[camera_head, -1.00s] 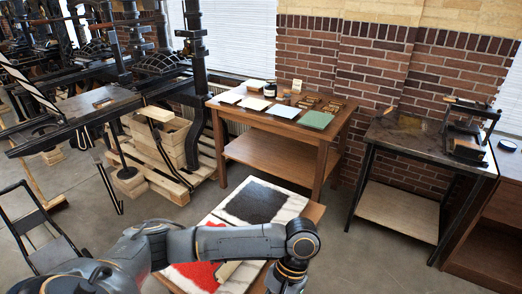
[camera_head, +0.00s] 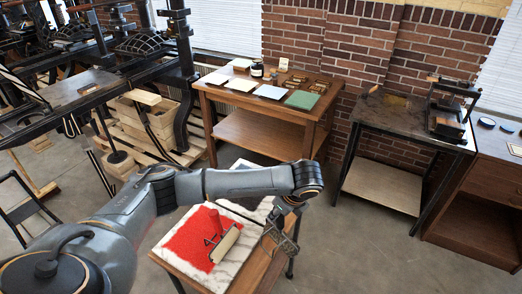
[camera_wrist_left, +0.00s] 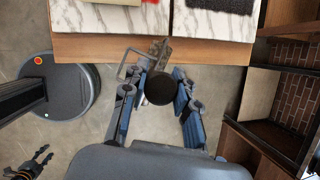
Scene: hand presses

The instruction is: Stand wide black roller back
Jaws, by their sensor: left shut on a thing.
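My left gripper (camera_head: 279,238) hangs just past the right edge of the low inking table. In the left wrist view my left gripper (camera_wrist_left: 160,98) is shut on a dark, round-ended piece (camera_wrist_left: 160,90), which I take for the handle of the wide black roller. A grey metal frame (camera_wrist_left: 136,66) shows beyond it, near the table's edge. The roller's full shape and tilt are hard to make out. My right gripper (camera_wrist_left: 40,160) shows small at the lower left of the left wrist view, apparently open and empty.
The inking table's wooden edge (camera_wrist_left: 150,47) borders marble slabs. My arm hides much of the other slab. A taller wooden table (camera_head: 235,95) with papers stands behind. Open floor lies right.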

